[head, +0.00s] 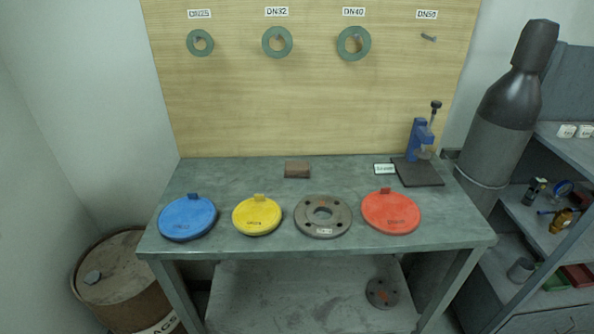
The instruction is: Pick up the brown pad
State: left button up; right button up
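The brown pad (297,170) is a small, reddish-brown block. It lies on the grey-green bench top (240,180), near the back edge and left of the middle, below the wooden board. Nothing covers it and nothing touches it. Neither of my grippers shows in the head view.
In front of the pad lie a blue disc (187,217), a yellow disc (257,215), a grey flange (323,215) and a red disc (391,211). A blue press (420,140) stands at the back right. A wooden board (310,100) with green rings rises behind.

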aim_at(293, 169)
jog(key=j+z, duration=0.35)
jog(key=k+j+z, duration=0.15)
jog(key=j+z, duration=0.25)
jog(key=k+j+z, duration=0.15)
jog(key=j+z, duration=0.2)
jog(key=k+j+z, duration=0.15)
jog(key=z, duration=0.2)
jog(key=j, duration=0.1)
